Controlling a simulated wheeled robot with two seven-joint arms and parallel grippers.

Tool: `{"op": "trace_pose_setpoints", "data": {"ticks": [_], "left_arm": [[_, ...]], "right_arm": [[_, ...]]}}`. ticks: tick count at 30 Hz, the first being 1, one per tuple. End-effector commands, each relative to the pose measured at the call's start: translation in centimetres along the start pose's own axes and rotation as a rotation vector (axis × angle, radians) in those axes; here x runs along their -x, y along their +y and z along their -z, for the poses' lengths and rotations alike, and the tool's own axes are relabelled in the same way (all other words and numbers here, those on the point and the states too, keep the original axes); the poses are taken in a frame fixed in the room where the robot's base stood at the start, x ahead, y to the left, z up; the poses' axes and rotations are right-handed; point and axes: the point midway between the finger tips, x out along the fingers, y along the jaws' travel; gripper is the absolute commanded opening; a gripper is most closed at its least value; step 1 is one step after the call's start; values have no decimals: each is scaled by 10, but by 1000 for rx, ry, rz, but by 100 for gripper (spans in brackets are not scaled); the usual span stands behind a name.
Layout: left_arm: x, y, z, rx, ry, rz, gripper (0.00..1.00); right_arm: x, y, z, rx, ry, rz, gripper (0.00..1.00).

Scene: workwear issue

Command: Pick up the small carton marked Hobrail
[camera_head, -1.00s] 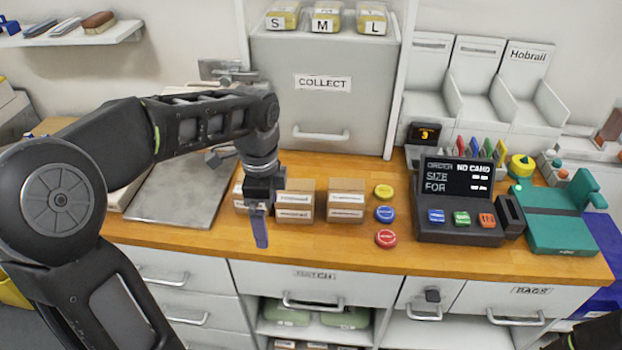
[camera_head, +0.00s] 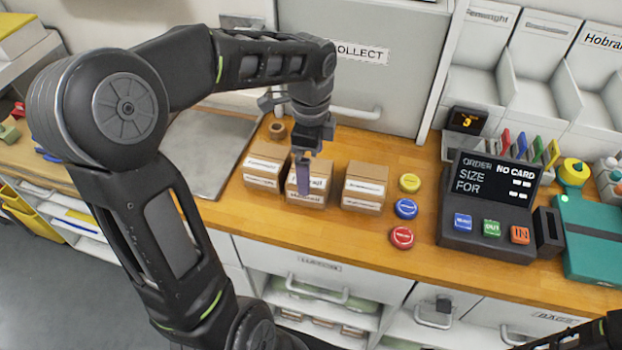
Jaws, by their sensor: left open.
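Three small brown cartons with white labels stand in a row on the wooden counter. The middle carton (camera_head: 318,187) has a label partly covered by my gripper; its visible ending looks like "rail", matching Hobrail. The left carton (camera_head: 263,168) and the right carton (camera_head: 365,188) have labels too small to read surely. My left gripper (camera_head: 303,182) is open and points down, its finger overlapping the middle carton's front in the picture. I cannot tell whether it touches the carton. My right gripper is not in view.
Yellow, blue and red buttons (camera_head: 405,209) lie right of the cartons, beside the order terminal (camera_head: 490,205). A grey metal plate (camera_head: 212,150) lies left of them. The COLLECT cabinet (camera_head: 400,70) stands behind.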

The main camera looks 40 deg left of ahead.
Motion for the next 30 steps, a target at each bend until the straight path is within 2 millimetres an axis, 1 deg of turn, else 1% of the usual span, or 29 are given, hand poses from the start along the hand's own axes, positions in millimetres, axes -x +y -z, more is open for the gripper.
{"op": "trace_pose_setpoints", "data": {"ticks": [1,3,14,17,20,21,24,27,30], "left_arm": [[-5,1,0,0,-1,-4,100],[-10,0,0,0,-1,-1,100],[-14,0,-1,1,-1,-2,100],[-24,1,-1,1,-1,-6,100],[-38,0,-1,-1,-1,-6,100],[-45,0,-2,0,0,-5,100],[-58,-1,-2,1,-1,-3,100],[-63,-1,-1,0,0,-1,100],[-64,-2,-1,0,0,0,100]], "right_arm": [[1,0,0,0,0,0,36],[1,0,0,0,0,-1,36],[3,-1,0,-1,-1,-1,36],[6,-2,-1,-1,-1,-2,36],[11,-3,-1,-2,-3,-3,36],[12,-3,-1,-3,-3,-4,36],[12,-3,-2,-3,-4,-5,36],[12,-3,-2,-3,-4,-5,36],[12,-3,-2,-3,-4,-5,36]]}}
